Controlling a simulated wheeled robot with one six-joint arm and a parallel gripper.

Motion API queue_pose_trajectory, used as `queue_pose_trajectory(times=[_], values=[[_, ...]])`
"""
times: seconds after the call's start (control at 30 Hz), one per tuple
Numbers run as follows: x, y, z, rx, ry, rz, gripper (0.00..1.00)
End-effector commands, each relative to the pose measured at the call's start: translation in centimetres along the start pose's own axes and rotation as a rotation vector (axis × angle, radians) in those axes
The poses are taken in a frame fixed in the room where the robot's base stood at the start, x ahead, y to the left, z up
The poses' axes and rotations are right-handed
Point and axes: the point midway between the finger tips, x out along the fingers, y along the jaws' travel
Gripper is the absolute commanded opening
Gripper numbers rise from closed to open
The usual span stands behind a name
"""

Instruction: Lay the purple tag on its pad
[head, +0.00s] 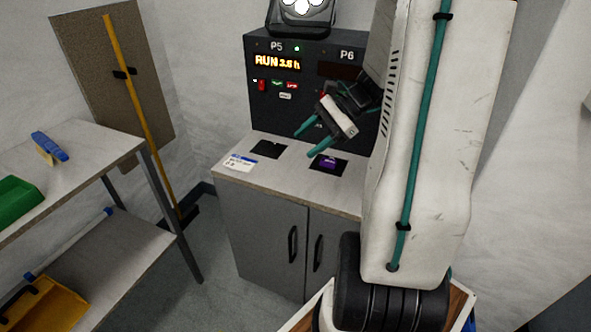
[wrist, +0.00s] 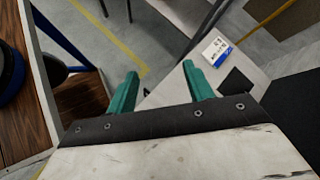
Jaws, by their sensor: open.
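The purple tag (head: 328,161) lies on the right-hand black pad (head: 342,167) on top of the grey cabinet, below the P6 side of the panel. A second black pad (head: 268,149) to its left is bare; a black pad also shows in the wrist view (wrist: 237,82). My gripper (head: 304,144) is open, its green fingers above the cabinet top and pointing left, apart from the tag. In the wrist view nothing is between the fingers (wrist: 160,70), and the tag is not visible there.
A white and blue card (head: 239,162) lies at the cabinet top's left end. The control panel (head: 290,100) with a lit RUN display rises behind. A shelf table with a green bin (head: 15,200) and a blue-handled brush (head: 49,147) stands left. Open floor lies between.

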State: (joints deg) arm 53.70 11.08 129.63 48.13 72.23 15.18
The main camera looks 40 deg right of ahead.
Motion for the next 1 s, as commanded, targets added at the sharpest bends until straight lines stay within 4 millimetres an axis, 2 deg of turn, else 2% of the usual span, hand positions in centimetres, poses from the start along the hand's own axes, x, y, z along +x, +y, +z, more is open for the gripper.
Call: queue_pose_trajectory(times=[0.03,0.2,0.3,0.4,0.53,0.7,0.83,1.0], values=[[1.1,0.4,3.5,-0.123,0.026,0.083,0.52],[3.2,3.9,11.9,-0.51,0.107,0.336,0.52],[3.7,6.5,15.7,-0.741,0.157,0.468,0.52],[3.7,9.4,18.5,-0.974,0.208,0.588,0.52],[3.0,12.6,20.9,-1.26,0.278,0.714,0.52],[2.0,15.3,22.2,-1.53,0.354,0.812,0.52],[1.4,16.0,22.4,-1.628,0.386,0.843,0.52],[1.3,16.2,22.4,-1.652,0.395,0.853,0.52]])
